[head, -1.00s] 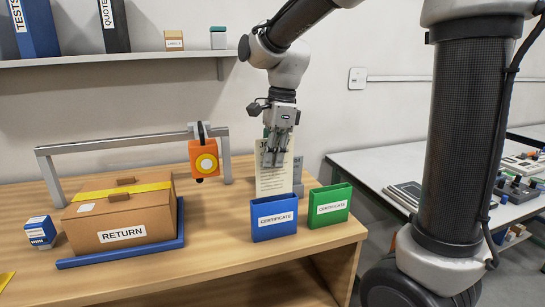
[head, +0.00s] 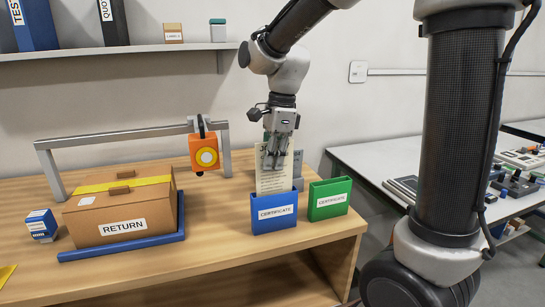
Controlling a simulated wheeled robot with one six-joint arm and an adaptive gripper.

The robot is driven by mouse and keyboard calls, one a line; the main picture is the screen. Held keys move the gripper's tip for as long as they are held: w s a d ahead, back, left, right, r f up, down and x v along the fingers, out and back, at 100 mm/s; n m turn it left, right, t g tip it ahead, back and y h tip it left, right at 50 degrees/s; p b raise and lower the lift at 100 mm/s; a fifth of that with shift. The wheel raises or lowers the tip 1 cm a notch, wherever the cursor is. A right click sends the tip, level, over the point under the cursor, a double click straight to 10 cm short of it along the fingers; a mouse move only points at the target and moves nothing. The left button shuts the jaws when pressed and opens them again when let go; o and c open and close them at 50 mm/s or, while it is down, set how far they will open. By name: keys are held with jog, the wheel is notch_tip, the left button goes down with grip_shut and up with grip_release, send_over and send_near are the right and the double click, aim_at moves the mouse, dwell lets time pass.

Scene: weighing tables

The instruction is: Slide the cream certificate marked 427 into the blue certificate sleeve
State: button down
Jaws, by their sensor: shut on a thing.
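My gripper (head: 274,164) is shut on the upper part of a cream certificate (head: 270,183) and holds it upright. The marking on the certificate cannot be read here. The blue certificate sleeve (head: 273,226) stands upright near the table's front right, with a white CERTIFICATE label. The certificate is directly above the sleeve's opening, and its lower edge is hidden by the sleeve's front wall. I cannot tell from this view whether that edge is inside the sleeve or behind it.
A green certificate sleeve (head: 329,211) stands close to the right of the blue one. A grey object (head: 298,170) is partly hidden behind the certificate. A RETURN box (head: 122,212) sits on a blue tray (head: 122,248) at left, beside a metal frame with an orange hanging scale (head: 204,153).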

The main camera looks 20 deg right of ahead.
aim_at(273, 182)
jog(key=shift+f, duration=3.3)
jog(key=c, duration=1.5)
grip_release()
jog(key=shift+f, duration=0.1)
jog(key=shift+c, duration=0.2)
jog(key=r, duration=0.4)
jog(key=d+r, duration=0.1)
jog(key=r, duration=0.7)
jog(key=shift+d, duration=0.4)
